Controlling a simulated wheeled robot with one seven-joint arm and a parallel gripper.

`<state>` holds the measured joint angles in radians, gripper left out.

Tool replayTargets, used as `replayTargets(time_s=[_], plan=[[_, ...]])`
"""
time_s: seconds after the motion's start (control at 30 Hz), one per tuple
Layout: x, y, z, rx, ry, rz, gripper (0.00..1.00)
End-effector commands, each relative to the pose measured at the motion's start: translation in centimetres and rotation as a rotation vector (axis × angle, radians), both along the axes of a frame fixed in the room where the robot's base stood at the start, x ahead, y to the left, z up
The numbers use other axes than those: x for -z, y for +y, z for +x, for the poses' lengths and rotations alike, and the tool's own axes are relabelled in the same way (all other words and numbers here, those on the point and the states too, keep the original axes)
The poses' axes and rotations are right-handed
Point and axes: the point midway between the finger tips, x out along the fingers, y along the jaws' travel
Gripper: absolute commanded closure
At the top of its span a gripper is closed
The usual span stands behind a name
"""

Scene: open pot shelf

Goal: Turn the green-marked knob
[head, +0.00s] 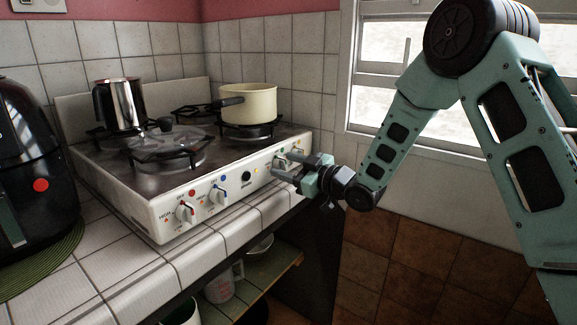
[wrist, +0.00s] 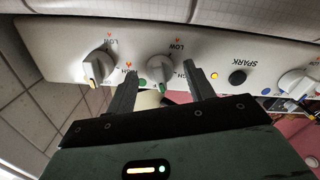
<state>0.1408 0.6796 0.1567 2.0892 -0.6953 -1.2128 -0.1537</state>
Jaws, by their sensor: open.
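The green-marked knob (wrist: 158,68) is a white knob with a green tip on the stove's front panel. In the wrist view it shows between my two fingers, with a gap on each side. My gripper (wrist: 159,70) is open, and its fingers point at the panel. I cannot tell whether the fingertips reach past the knob's face. In the head view my gripper (head: 288,168) is at the right part of the panel, and the knob (head: 281,162) is partly hidden behind the fingers.
A yellow-marked knob (wrist: 97,66) is close beside one finger; a black spark button (wrist: 237,77) is on the other side. Red-marked (head: 185,211) and blue-marked (head: 218,195) knobs are farther left. A cream pot (head: 249,104) and a steel kettle (head: 120,105) stand on the stove.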

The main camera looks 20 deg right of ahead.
Motion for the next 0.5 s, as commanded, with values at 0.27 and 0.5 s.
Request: replayTargets(time_s=[0.27, 0.5], plan=[[0.01, 0.02, 0.05, 0.000, 0.000, 0.000, 0.55], [0.01, 0.01, 0.03, 0.000, 0.000, 0.000, 0.92]])
